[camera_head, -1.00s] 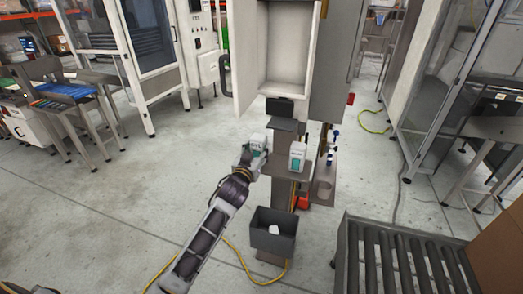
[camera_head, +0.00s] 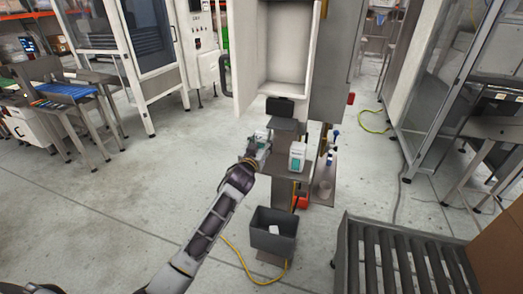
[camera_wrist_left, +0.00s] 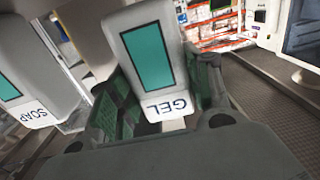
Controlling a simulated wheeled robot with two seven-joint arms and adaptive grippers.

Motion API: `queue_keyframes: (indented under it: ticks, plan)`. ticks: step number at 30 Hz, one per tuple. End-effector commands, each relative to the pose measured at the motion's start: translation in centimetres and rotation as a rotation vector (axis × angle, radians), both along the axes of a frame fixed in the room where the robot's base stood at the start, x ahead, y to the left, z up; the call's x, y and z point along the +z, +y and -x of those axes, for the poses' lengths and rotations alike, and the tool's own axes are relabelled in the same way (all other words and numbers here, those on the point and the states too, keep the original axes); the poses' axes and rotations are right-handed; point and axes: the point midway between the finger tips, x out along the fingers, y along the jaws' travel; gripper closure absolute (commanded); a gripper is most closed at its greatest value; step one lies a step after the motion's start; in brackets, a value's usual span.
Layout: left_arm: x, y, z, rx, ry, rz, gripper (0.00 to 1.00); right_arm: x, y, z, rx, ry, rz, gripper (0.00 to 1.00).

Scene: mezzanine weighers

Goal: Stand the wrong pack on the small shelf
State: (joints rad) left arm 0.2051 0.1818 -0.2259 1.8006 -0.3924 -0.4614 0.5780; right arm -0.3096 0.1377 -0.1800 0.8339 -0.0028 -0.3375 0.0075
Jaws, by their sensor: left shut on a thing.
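My left gripper (camera_head: 258,150) is shut on a white pack with a teal panel. In the left wrist view this pack (camera_wrist_left: 178,103) reads GEL and sits between the two green-padded fingers (camera_wrist_left: 160,110). In the head view the gripper and wrist partly hide it. A second white pack (camera_head: 297,157), also with a teal panel, stands upright on a grey steel ledge (camera_head: 290,174) just right of the gripper. It reads SOAP in the left wrist view (camera_wrist_left: 35,75). A small dark shelf (camera_head: 287,125) is behind them, below the open white cabinet. My right gripper is not in view.
A grey bin (camera_head: 273,232) with a white item in it stands below the ledge. Small bottles (camera_head: 332,150) stand on a side bracket to the right. A roller conveyor (camera_head: 400,255) is at the lower right.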

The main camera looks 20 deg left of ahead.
Motion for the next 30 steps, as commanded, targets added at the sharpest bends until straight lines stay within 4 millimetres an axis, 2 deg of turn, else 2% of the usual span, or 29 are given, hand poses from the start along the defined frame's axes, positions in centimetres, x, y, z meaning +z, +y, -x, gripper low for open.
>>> queue_keyframes:
  ticks: [10,17,26,27,30]
  plan:
    - [-3.1,0.0,0.0,0.001,0.001,0.000,0.84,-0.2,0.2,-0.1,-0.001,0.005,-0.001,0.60]
    - [-3.2,0.0,0.0,0.000,-0.002,0.000,0.84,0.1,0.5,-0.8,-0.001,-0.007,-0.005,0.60]
    - [-3.5,0.0,0.0,0.000,-0.001,0.000,0.84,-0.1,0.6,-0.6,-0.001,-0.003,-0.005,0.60]
    - [-3.6,0.0,0.0,0.000,0.001,0.000,0.45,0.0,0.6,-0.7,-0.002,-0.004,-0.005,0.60]
    - [-3.6,0.0,0.0,0.000,0.001,0.000,0.32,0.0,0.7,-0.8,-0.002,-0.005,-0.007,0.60]
